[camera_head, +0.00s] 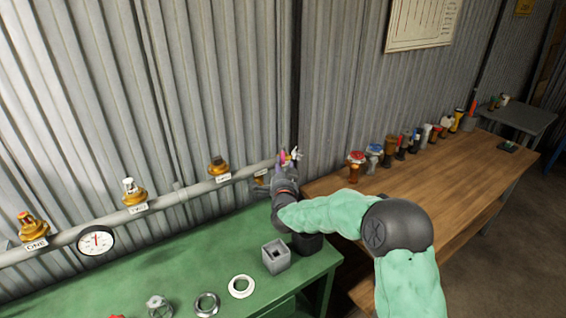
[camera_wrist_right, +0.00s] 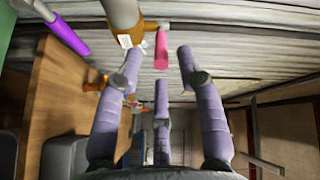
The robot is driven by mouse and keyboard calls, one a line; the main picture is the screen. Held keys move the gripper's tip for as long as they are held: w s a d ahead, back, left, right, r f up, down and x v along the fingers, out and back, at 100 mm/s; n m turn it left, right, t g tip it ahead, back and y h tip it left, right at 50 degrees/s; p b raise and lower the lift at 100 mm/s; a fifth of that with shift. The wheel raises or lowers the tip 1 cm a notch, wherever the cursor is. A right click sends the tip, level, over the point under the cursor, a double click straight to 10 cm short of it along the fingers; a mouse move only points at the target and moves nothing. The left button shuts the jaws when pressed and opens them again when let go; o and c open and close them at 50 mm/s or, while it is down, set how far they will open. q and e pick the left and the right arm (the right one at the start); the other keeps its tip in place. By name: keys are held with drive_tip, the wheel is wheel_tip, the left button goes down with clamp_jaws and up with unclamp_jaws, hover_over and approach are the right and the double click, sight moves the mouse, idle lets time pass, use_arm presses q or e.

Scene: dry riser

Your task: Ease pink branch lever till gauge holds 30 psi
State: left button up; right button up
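The pink branch lever (camera_wrist_right: 161,50) shows in the right wrist view as a short pink bar on an orange valve (camera_wrist_right: 134,35) at the pipe. My right gripper (camera_wrist_right: 158,65) has its fingers spread, with the pink lever between and beyond the fingertips; I cannot tell whether any finger touches it. In the head view the right gripper (camera_head: 287,166) is at the right end of the grey pipe, and hides most of the valve there. The round white gauge (camera_head: 96,240) hangs on the pipe at the left; its reading is too small to tell. My left gripper is not in view.
A purple lever (camera_wrist_right: 68,38) is left of the pink one. The grey pipe (camera_head: 185,194) carries several brass valves with labels. A green bench (camera_head: 180,255) holds rings and a grey box (camera_head: 276,257). A wooden bench (camera_head: 470,170) has several fittings along the wall.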

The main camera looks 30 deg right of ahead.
drive_tip(key=v, duration=0.7)
drive_tip(key=shift+s+a, duration=0.15)
drive_tip(key=shift+s, duration=0.15)
drive_tip(key=shift+f, duration=0.1)
